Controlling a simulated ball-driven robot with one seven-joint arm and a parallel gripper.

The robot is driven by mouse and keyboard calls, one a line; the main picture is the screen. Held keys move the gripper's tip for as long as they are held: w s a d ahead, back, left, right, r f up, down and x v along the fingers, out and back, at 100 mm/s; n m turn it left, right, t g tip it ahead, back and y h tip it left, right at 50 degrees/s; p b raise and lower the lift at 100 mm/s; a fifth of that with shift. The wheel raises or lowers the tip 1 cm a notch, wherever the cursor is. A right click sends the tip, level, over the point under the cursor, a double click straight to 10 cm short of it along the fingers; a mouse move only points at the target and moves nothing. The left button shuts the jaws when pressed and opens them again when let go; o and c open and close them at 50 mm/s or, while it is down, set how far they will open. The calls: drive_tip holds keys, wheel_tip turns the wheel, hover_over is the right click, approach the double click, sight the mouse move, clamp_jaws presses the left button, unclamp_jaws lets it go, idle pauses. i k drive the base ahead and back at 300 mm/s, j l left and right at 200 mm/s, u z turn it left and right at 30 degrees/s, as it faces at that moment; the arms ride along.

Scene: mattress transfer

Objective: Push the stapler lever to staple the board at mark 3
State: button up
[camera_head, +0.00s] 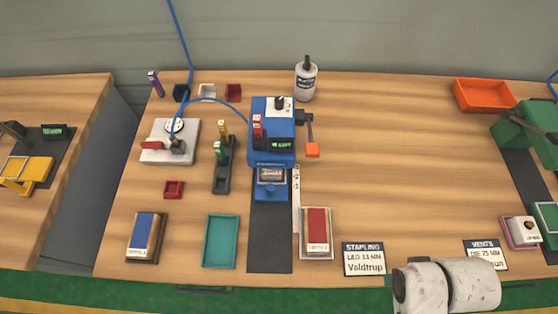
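The blue stapler (285,108) stands at the back middle of the workbench, with a lit green display on its front. Its lever (310,128) is on the right side and hangs down to an orange knob (312,150). A blue carriage (271,192) sits below the stapler's head on a dark strip (270,240). A small greyish piece (271,175) lies on the carriage; I cannot tell if it is the board. A pale scale strip (296,200) runs beside it, its marks too small to read. My gripper is not visible; only a white part of my arm shows at lower right.
A red block (317,225) lies in a tray right of the strip. A teal tray (221,240), a blue block (146,230) and a gauge plate (170,140) are left. A bottle (306,80) stands behind the lever. A green machine (525,130) is right. Bench between is clear.

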sight(312, 149)
drive_tip(key=i+j+u, duration=0.15)
drive_tip(key=j+u, duration=0.15)
drive_tip(key=u, duration=0.2)
drive_tip(key=i+j+u, duration=0.2)
drive_tip(key=u, duration=0.3)
drive_tip(key=j, duration=0.1)
